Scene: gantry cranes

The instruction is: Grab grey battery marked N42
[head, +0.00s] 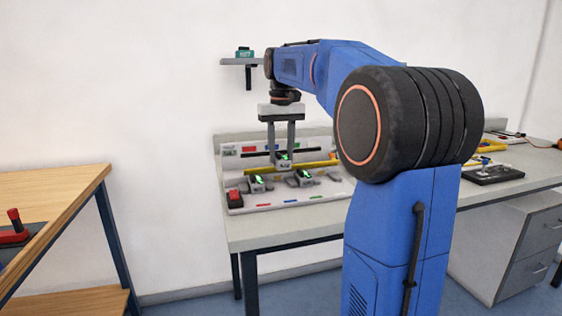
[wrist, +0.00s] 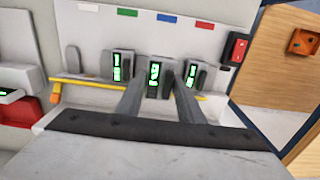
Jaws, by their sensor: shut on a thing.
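My gripper (head: 282,152) is shut on a small grey battery (head: 283,159) with a green-lit face, held upright between its two long fingers above the white rack (head: 262,201). In the wrist view the held battery (wrist: 153,80) sits between the fingertips of my gripper (wrist: 157,88). Two similar batteries stand in the rack, one on the left (head: 257,184) and one on the right (head: 304,178). They also show in the wrist view, on the left (wrist: 121,66) and right (wrist: 191,75). The markings are too small to read surely.
A red box (head: 235,198) sits at the rack's left front corner. A yellow bar (head: 318,167) runs behind the batteries. A wall shelf (head: 240,62) holds a green device (head: 244,53). A wooden table (head: 70,185) stands left, with a floor gap between.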

